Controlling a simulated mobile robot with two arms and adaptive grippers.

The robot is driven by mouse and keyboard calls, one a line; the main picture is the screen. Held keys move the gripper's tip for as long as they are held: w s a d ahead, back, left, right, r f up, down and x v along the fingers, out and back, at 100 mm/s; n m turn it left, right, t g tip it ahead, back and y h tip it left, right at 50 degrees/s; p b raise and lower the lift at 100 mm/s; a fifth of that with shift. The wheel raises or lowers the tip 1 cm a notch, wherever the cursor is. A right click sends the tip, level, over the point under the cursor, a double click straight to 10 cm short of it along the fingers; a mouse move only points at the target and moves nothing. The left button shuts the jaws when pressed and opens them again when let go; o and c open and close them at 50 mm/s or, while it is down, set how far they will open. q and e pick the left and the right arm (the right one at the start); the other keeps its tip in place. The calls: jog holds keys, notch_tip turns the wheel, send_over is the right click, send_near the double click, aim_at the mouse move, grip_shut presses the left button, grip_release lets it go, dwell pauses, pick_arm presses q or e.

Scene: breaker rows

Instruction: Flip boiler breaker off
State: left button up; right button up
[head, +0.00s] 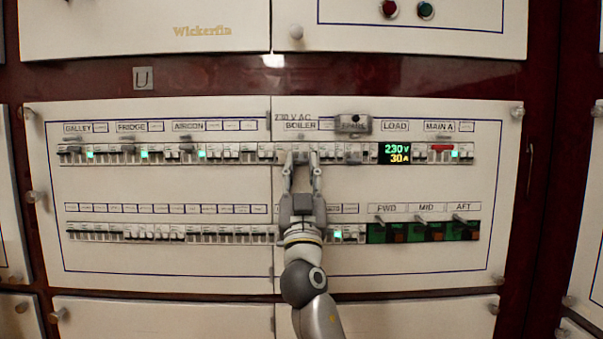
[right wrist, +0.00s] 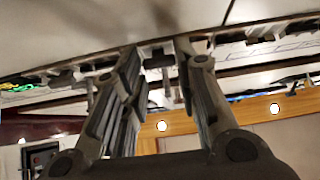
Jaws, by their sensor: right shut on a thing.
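The boiler breaker (head: 301,157) sits in the upper breaker row, below the label BOILER (head: 299,125). My right gripper (head: 302,166) reaches up from below with one finger on each side of the breaker and is shut on it. In the right wrist view, a small light and dark breaker part (right wrist: 158,62) shows between the fingertips of the right gripper (right wrist: 160,50). The fingers hide part of the breaker, so I cannot tell whether its lever is up or down. My left gripper is not in view.
Other breakers (head: 230,153) stand close on both sides in the upper row, some with green lights. A lit display (head: 394,154) reads 230 V and 30 A. A red switch (head: 441,148) is under MAIN A. A second row (head: 150,232) runs below.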

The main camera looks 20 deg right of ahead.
jog(key=o, duration=1)
jog(key=shift+f, duration=0.1)
jog(key=v, duration=0.7)
jog(key=shift+f, duration=0.15)
jog(key=shift+s+a, duration=0.1)
jog(key=shift+s, duration=0.1)
